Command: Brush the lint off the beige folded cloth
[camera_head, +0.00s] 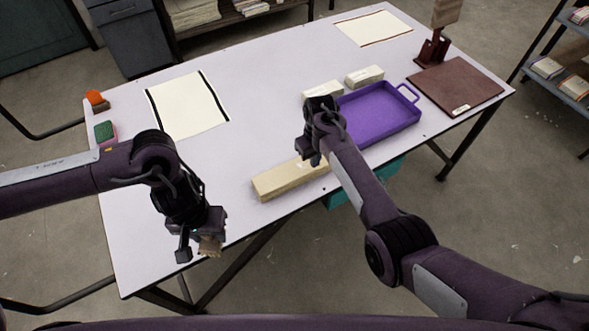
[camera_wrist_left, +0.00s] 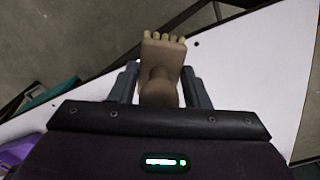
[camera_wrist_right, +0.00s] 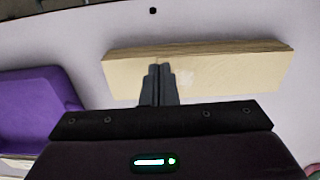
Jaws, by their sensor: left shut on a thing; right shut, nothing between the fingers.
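The beige folded cloth (camera_head: 285,182) lies as a long narrow stack near the table's front edge. It also fills the upper middle of the right wrist view (camera_wrist_right: 225,75), with a faint pale patch on it, perhaps lint. My right gripper (camera_head: 314,160) is shut and empty at the cloth; its fingertips overlap it in the right wrist view, and I cannot tell whether they touch. My left gripper (camera_head: 198,240) is shut on a small wooden brush (camera_head: 210,246) by the front edge, left of the cloth. In the left wrist view the brush (camera_wrist_left: 162,52) shows pale bristles.
A purple tray (camera_head: 412,121) stands right of the cloth, with pale bundles (camera_head: 365,75) behind it. A brown board (camera_head: 455,88) lies far right. A black-edged sheet (camera_head: 187,105) and a green-and-pink sponge (camera_head: 106,133) lie left. The white table (camera_head: 255,125) is clear between.

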